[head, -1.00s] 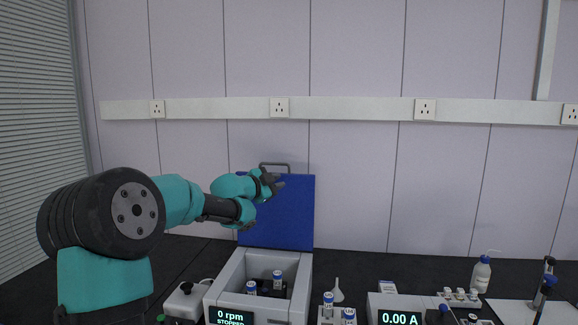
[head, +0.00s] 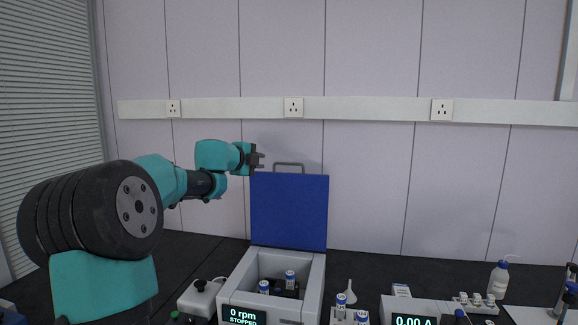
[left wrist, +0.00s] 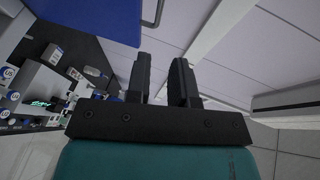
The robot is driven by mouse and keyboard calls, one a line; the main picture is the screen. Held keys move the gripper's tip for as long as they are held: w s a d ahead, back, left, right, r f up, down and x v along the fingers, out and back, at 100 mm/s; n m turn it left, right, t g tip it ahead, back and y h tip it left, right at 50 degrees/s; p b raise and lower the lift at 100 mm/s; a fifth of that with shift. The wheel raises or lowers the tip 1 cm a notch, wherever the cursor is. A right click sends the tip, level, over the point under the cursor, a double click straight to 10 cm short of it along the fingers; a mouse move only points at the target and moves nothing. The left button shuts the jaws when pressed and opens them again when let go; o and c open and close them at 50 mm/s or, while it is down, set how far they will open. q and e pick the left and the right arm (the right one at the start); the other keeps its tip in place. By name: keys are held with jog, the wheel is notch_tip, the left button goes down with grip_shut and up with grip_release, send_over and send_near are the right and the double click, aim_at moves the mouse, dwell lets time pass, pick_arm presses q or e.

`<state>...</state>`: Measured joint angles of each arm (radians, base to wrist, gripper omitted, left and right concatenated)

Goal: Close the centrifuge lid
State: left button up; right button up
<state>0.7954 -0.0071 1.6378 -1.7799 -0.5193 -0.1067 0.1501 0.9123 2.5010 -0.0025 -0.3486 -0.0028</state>
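The centrifuge (head: 231,292) stands on the dark bench with its display reading 0 rpm, STOPPED. Its blue lid (head: 289,215) is upright, fully raised behind the bowl, with a grey handle (head: 289,165) on its top edge. Two white tubes with blue caps (head: 290,280) show inside the bowl. My left gripper (head: 260,160) is at the lid's upper left corner, left of the handle, and holds nothing. In the left wrist view its two black fingers (left wrist: 161,72) are apart, with the blue lid (left wrist: 95,14) and handle (left wrist: 156,12) at the upper left. My right gripper is out of view.
A tube rack (head: 346,316), a small funnel (head: 350,291) and a device reading 0.00 A (head: 412,320) stand right of the centrifuge. A wash bottle (head: 498,279) is farther right. The pale wall is behind the lid; the air above the bowl is clear.

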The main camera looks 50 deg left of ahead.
aim_at(287, 164)
pick_arm(q)
jog(key=x, duration=1.7)
jog(key=shift+w, duration=0.1)
jog(key=shift+c, duration=0.4)
grip_shut()
